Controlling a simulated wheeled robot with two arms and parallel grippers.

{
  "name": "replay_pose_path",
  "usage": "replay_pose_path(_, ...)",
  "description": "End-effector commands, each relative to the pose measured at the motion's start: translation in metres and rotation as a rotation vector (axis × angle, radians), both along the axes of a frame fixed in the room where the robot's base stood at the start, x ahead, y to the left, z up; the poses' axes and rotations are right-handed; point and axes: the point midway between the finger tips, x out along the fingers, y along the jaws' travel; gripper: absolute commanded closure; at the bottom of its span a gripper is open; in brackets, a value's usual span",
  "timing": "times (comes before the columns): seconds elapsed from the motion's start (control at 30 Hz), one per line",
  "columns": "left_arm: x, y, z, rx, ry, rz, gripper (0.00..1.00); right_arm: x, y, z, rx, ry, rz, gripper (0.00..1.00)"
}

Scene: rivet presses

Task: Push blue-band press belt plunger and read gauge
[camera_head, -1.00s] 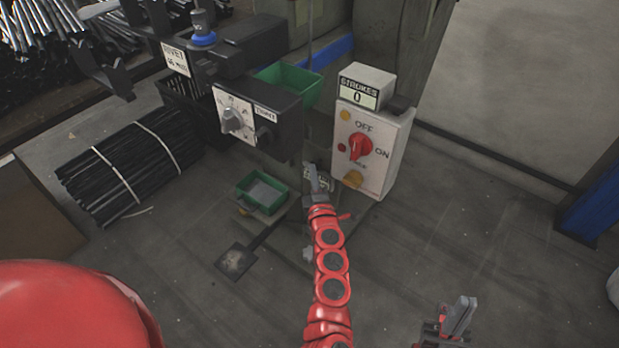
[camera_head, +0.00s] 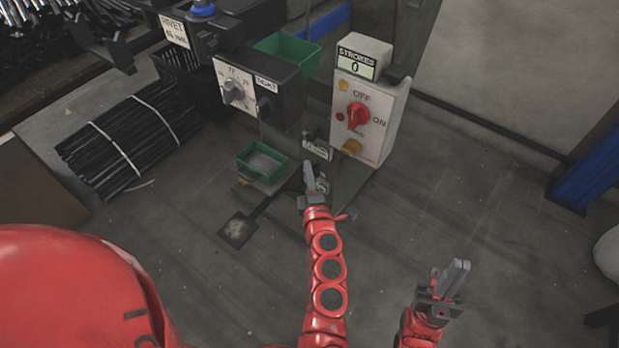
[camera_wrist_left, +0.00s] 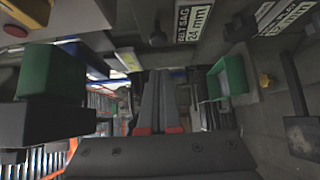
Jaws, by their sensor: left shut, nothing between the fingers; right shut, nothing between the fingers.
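The press stands at upper centre in the head view, with a dark head (camera_head: 257,90) carrying a white dial. A blue strip (camera_head: 325,25) shows behind it. A small pale gauge plate (camera_head: 317,148) sits low on the press; its text is too small there. In the left wrist view a label reads "BELT SAG 24 mm" (camera_wrist_left: 195,22), with a dark knob (camera_wrist_left: 157,38) beside it; I cannot tell if this is the plunger. My left gripper (camera_head: 308,170) is shut and empty, just below the gauge plate. My right gripper (camera_head: 457,272) is shut and empty, far from the press.
A white switch box (camera_head: 370,120) with a red knob and a "STROKES 0" counter (camera_head: 357,64) stands right of the gauge plate. Bundled black rods (camera_head: 125,145) lie left.

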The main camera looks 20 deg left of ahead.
Motion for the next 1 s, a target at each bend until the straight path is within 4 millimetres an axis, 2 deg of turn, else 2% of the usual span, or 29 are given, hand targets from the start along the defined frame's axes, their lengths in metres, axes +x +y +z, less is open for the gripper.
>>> replay_pose_path(0.1, -0.017, -0.009, 0.002, 0.000, 0.000, -0.002, 1.00, 0.000, 0.000, 0.006, -0.001, 0.000, 0.000, 1.00)
replay_pose_path(0.27, -0.029, -0.014, 0.000, 0.000, 0.001, -0.001, 1.00, 0.000, 0.000, 0.008, -0.001, 0.000, 0.000, 1.00)
replay_pose_path(0.83, -0.030, -0.014, 0.000, 0.000, -0.001, 0.002, 1.00, 0.000, 0.000, 0.008, -0.001, 0.000, 0.000, 1.00)
replay_pose_path(0.93, -0.034, -0.006, 0.001, 0.045, -0.001, 0.026, 1.00, 0.000, 0.000, 0.008, -0.001, 0.000, 0.000, 1.00)
replay_pose_path(1.0, -0.042, 0.011, 0.006, 0.147, -0.007, 0.081, 1.00, 0.000, 0.000, 0.008, -0.001, 0.000, 0.000, 1.00)
